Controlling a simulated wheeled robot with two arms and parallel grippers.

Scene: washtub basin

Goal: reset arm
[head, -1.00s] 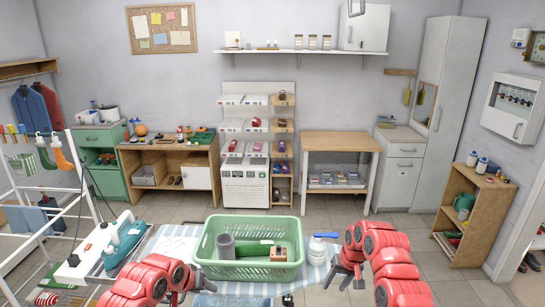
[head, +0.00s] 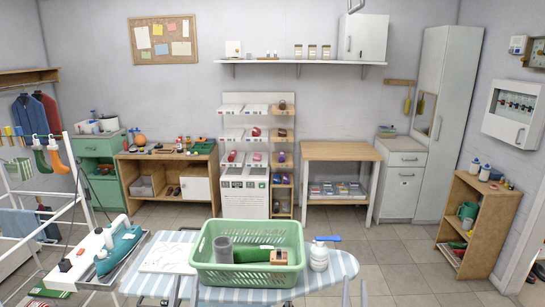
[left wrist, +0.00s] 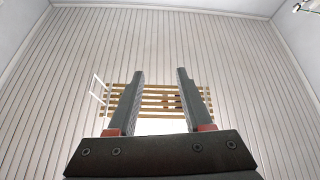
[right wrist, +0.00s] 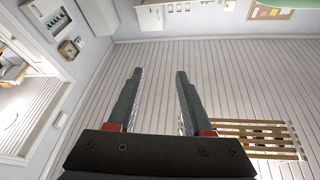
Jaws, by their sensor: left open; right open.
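My left gripper (left wrist: 160,72) is open and empty in the left wrist view, its two dark fingers apart with the slatted ceiling beyond. My right gripper (right wrist: 158,72) is also open and empty in the right wrist view, against the same ceiling. Both grippers point upward. In the head view only grey finger tips show at the bottom edge, the left pair (head: 185,290) in front of the ironing board and the right pair (head: 354,292) at the board's right end. The red arms are out of the head view.
A teal iron (head: 120,248) is at the left. Floor beyond the board is clear.

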